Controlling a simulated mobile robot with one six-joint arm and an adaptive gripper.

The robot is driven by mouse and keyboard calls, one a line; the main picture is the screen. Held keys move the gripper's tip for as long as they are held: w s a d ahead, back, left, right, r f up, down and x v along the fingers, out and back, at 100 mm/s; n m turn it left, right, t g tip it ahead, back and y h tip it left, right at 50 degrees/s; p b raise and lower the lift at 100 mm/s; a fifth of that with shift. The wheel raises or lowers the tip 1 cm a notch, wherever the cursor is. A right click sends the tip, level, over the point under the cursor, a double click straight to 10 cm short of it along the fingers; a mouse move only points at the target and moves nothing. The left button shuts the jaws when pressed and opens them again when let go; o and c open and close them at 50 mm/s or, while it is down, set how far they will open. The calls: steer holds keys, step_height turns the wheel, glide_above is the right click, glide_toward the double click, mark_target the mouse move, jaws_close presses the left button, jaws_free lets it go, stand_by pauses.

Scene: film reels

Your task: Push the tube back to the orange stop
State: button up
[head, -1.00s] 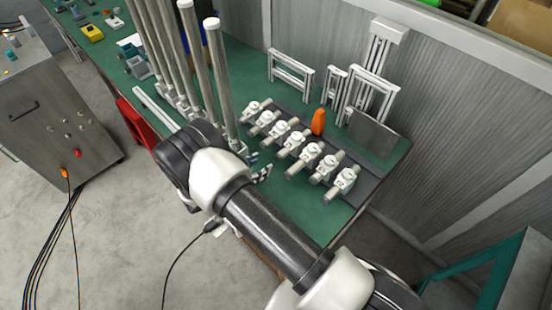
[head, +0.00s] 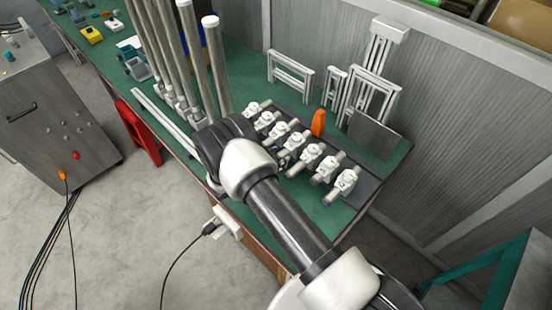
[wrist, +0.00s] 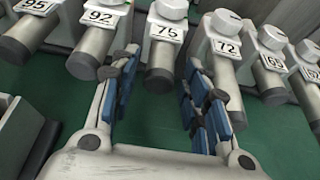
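A row of short grey tubes in white holders stands on the green bench. In the wrist view, the tube labelled 76 or 75 (wrist: 160,72) is at top centre, its round end facing my gripper. My gripper (wrist: 160,88) is open, with one blue-padded finger on either side of this tube's end; I cannot tell whether either touches it. The tube labelled 72 (wrist: 224,62) is just right of the right finger, and the one labelled 92 (wrist: 92,48) is left of the left finger. The orange stop (head: 318,123) stands upright behind the row in the head view. My arm hides most of my gripper there.
Tall upright tubes (head: 217,65) stand left of my wrist. Metal frames (head: 290,75) and a grey plate (head: 372,135) are behind the row. Green bench surface (head: 330,212) is bare in front of the row at the right.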

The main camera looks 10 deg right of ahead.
mark_target(281, 154)
jaws_close()
stand_by(0.5)
steer(key=w+d, duration=0.1)
steer(key=w+d+b, duration=0.1)
steer(key=d, duration=0.1)
steer(key=shift+w+d, duration=0.15)
steer(key=shift+d, duration=0.1)
steer(key=shift+o, duration=0.9)
jaws_free()
steer(key=shift+a, duration=0.1)
steer(key=v, duration=1.2)
